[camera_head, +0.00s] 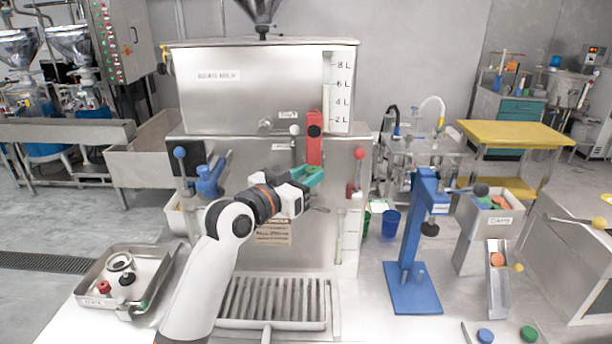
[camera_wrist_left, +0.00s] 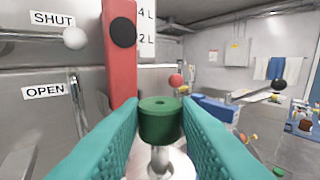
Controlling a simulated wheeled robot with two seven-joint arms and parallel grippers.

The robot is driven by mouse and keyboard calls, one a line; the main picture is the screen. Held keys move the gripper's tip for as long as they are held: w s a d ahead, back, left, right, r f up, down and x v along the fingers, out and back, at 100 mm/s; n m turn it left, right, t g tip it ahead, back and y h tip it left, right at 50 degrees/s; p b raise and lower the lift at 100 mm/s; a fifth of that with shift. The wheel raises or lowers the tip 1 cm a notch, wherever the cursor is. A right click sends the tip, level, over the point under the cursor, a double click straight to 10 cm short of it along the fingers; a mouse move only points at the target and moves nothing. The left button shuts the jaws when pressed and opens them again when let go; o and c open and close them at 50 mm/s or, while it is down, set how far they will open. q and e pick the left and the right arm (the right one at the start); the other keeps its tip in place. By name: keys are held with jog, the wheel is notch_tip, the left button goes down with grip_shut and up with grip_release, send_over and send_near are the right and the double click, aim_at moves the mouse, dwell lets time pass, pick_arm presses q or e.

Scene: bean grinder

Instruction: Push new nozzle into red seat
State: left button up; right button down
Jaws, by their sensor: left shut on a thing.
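A green cylindrical nozzle (camera_wrist_left: 160,122) with a small hole in its top sits between the teal fingers of my left gripper (camera_wrist_left: 160,128). In the head view my left gripper (camera_head: 308,176) is shut on it just below the red seat (camera_head: 314,150). The red seat, an upright bar with a black round spot near its top, stands on the front of the steel machine (camera_head: 250,90). In the left wrist view the red seat (camera_wrist_left: 120,70) rises behind and left of the nozzle. I cannot tell whether they touch. My right gripper is not in view.
A red-knobbed lever (camera_head: 359,154) and a blue-knobbed lever (camera_head: 180,153) flank the seat. A drip grate (camera_head: 272,303) lies below. A steel tray (camera_head: 150,262) with small parts is at left. A blue stand (camera_head: 412,285) and loose caps are at right.

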pick_arm(q)
jog(key=shift+f, duration=0.15)
jog(key=shift+f+b, duration=0.35)
jog(key=shift+f, duration=0.1)
jog(key=shift+f, duration=0.1)
dwell(0.5)
jog(key=shift+f+b, duration=0.3)
jog(key=shift+f, duration=0.2)
jog(key=shift+f, duration=0.25)
